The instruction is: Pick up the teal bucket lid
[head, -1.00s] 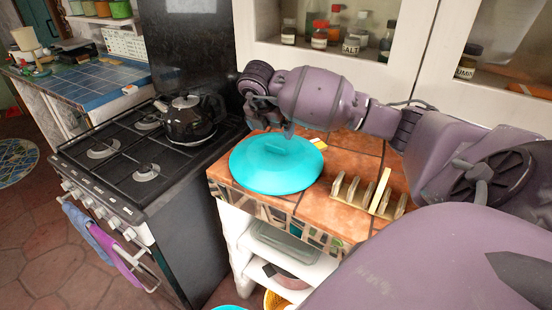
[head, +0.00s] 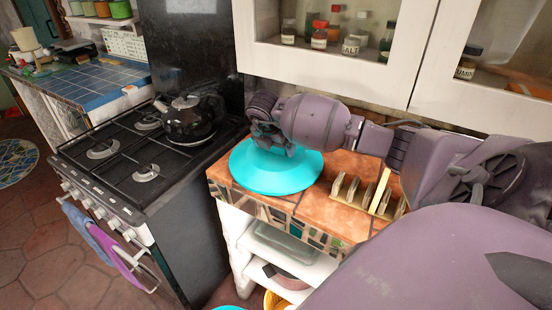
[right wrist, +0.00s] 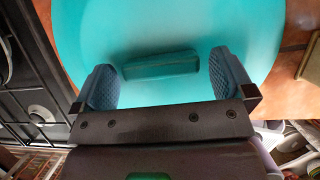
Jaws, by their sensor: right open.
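The teal bucket lid (head: 262,174) lies flat on the tiled counter in the head view. Its far part is hidden behind my right gripper (head: 277,146), which is low over the lid's middle. In the right wrist view the lid (right wrist: 160,25) fills most of the frame, and its raised bar handle (right wrist: 158,66) lies between the two fingers. My right gripper (right wrist: 166,84) is open, with one finger at each end of the handle and a gap at both sides. My left gripper does not show.
A wooden rack (head: 362,200) stands on the counter (head: 325,208) right of the lid. The stove (head: 120,160) with a black kettle (head: 190,122) is to the left. White cabinets (head: 430,85) with glass fronts hang above and behind.

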